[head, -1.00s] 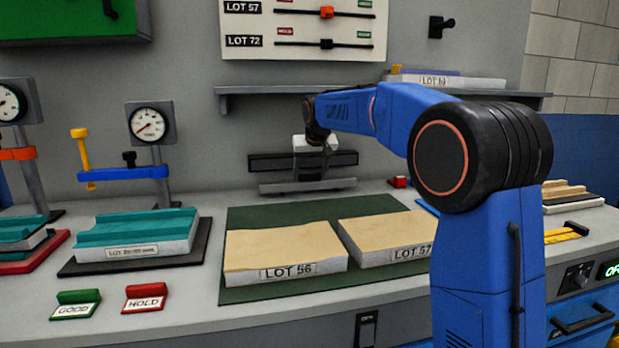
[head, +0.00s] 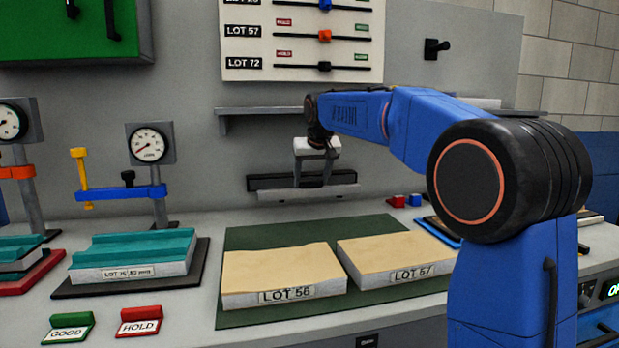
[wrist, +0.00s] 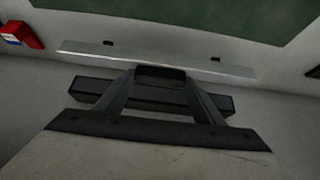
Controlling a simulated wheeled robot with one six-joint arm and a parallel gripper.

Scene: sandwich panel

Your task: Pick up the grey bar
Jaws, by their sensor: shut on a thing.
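The grey bar (head: 345,191) is long and thin and lies roughly level in front of the back wall in the head view. My gripper (head: 312,183) points down at its middle and is shut on it. In the wrist view the pale grey bar (wrist: 200,60) runs across under the fingertips, with two small dark marks along it. My gripper (wrist: 160,76) shows there with its fingers close together around a dark piece at the bar's middle. The exact contact is dark and hard to make out.
A black bar-shaped holder (head: 270,183) is close behind the grey bar. A shelf (head: 255,111) is above. Lot 56 (head: 285,265) and Lot 57 (head: 395,252) panels lie on a green mat (head: 235,315) in front. Red and blue blocks (head: 397,201) are to the right.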

